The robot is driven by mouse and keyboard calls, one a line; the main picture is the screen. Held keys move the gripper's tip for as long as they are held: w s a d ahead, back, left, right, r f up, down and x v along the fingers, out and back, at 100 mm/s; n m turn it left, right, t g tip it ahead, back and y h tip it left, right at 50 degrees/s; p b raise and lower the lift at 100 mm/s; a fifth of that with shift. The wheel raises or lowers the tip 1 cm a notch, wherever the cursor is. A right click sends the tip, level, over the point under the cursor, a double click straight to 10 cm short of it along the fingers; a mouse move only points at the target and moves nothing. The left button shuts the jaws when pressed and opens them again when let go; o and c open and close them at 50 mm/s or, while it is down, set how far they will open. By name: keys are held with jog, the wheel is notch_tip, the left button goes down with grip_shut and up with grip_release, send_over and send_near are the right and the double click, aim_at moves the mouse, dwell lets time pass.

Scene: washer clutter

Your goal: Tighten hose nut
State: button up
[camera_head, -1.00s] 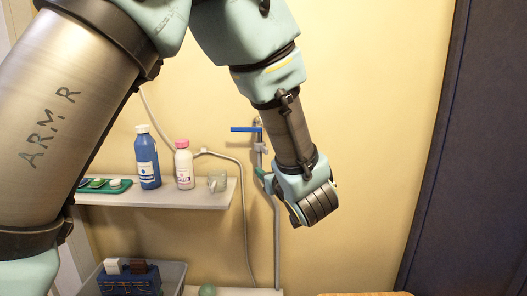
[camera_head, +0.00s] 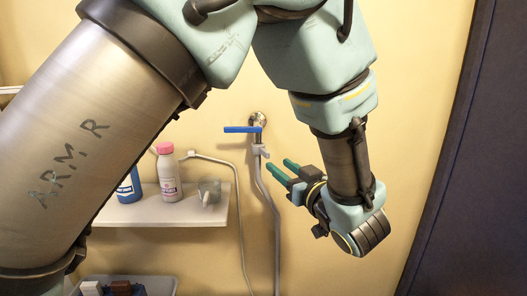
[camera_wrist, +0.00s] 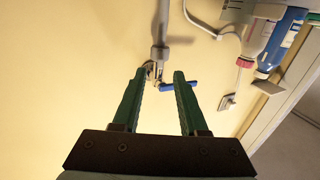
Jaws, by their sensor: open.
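A wall tap (camera_head: 258,119) with a blue lever (camera_head: 240,129) sits on the yellow wall. The light grey hose nut (camera_head: 262,151) is just below it, with a grey hose (camera_head: 277,240) hanging down. My gripper (camera_head: 280,167) is open and empty, to the right of and slightly below the nut, its green fingers pointing up-left. The nut is apart from the fingers.
A grey bin (camera_head: 160,284) is below. A dark panel (camera_head: 470,150) stands at right.

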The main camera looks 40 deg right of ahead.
aim_at(269, 156)
jog(key=p+x, duration=0.2)
jog(key=x, duration=0.5)
jog(key=shift+w+r+p, duration=0.1)
jog(key=shift+w+p, duration=0.05)
jog(key=shift+p, duration=0.15)
jog(key=shift+w+d, duration=0.2)
jog(key=shift+w, duration=0.4)
jog(key=shift+c, duration=0.4)
